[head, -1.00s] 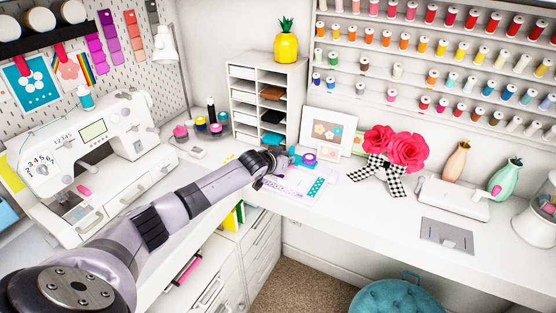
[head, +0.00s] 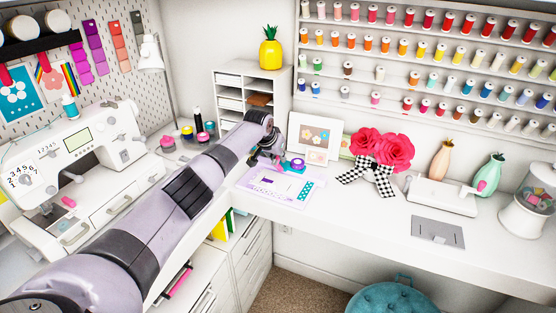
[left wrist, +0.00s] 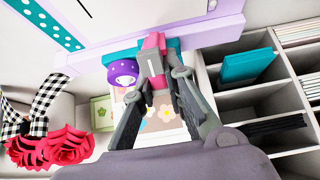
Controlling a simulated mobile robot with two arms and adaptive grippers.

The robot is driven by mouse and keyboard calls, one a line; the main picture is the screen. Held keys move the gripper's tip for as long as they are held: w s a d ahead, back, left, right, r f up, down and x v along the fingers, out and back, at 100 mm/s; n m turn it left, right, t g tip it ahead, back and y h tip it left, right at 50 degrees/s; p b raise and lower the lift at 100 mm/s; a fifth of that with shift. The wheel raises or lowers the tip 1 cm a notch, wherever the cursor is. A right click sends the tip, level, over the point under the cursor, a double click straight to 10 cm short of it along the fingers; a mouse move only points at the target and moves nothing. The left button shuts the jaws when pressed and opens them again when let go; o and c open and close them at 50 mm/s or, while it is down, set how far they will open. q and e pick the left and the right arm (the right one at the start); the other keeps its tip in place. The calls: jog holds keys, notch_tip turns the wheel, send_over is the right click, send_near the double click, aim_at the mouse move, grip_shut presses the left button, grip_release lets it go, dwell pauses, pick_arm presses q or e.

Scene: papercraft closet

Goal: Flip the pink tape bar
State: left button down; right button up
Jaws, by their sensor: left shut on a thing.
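The pink tape bar (left wrist: 152,55) shows in the left wrist view as a small pink block with a grey face, next to a teal strip (left wrist: 125,53) and a purple round knob (left wrist: 122,73). My left gripper (left wrist: 155,75) is shut on the pink tape bar, one finger on each side of it. In the head view, my left gripper (head: 270,161) points down over the far left of a white and lilac craft board (head: 278,192); the pink bar cannot be made out there. The purple knob (head: 297,164) sits just right of the gripper. My right gripper is in neither view.
A white cubby shelf (head: 232,92) stands behind my left arm. A sewing machine (head: 75,150) is at the left.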

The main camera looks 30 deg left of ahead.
pick_arm(q)
jog(key=shift+w+r, duration=0.1)
dwell(0.3)
jog(key=c, duration=1.6)
grip_release()
jog(key=shift+w, duration=0.1)
jog(key=v, duration=1.2)
